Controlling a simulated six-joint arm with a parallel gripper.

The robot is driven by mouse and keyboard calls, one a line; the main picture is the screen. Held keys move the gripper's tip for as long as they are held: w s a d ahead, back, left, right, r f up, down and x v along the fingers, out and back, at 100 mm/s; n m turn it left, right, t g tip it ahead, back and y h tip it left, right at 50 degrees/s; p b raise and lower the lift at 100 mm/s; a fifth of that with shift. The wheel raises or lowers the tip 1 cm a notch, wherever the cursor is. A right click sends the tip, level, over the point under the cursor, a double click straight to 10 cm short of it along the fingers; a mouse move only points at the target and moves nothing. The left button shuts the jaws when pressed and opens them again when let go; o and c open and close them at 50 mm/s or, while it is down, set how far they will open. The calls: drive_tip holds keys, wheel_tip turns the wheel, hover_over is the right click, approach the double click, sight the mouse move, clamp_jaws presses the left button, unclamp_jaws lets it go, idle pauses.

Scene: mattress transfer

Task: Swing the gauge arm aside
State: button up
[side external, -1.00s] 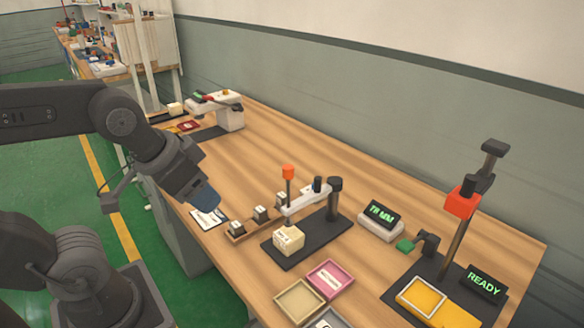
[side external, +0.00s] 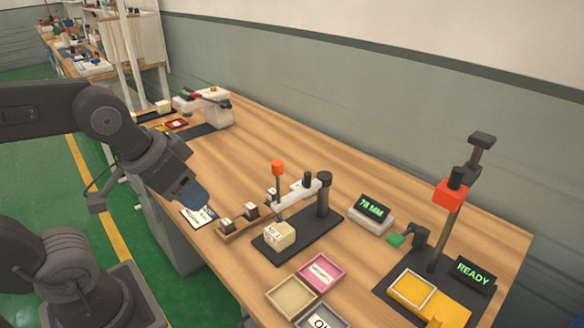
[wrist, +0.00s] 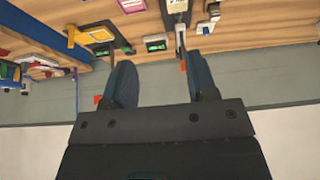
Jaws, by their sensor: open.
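The gauge arm (side external: 298,195) is a pale bar reaching left from a dark post on a black base (side external: 325,222), with an upright orange-topped handle (side external: 278,168) near its free end. A cream block (side external: 280,236) with a label sits on the base, in front of the bar. My gripper (side external: 200,203) is open and empty, left of the gauge and apart from the handle. In the wrist view my gripper (wrist: 162,75) shows its two blue fingers spread, with an orange piece (wrist: 183,65), likely the handle, seen nearer the right finger.
A rail with small blocks (side external: 250,211) lies between my gripper and the gauge. A green-lit millimetre display (side external: 372,208) stands to the right. Pink (side external: 320,272) and beige (side external: 292,297) trays lie in front. A READY station (side external: 473,273) is far right. The table behind the gauge is clear.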

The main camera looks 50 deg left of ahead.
drive_tip(key=shift+w+r, duration=0.1)
drive_tip(key=shift+c, duration=0.7)
drive_tip(key=w+r+m+g, duration=0.2)
drive_tip(key=w+r, duration=0.2)
drive_tip(key=w, duration=0.4)
drive_tip(key=m+g, duration=0.4)
drive_tip(key=m, duration=0.1)
hover_over(308, 174)
wheel_tip(308, 174, down, 6)
wheel_tip(308, 174, down, 13)
drive_tip(key=shift+a+r, duration=0.1)
clamp_jaws()
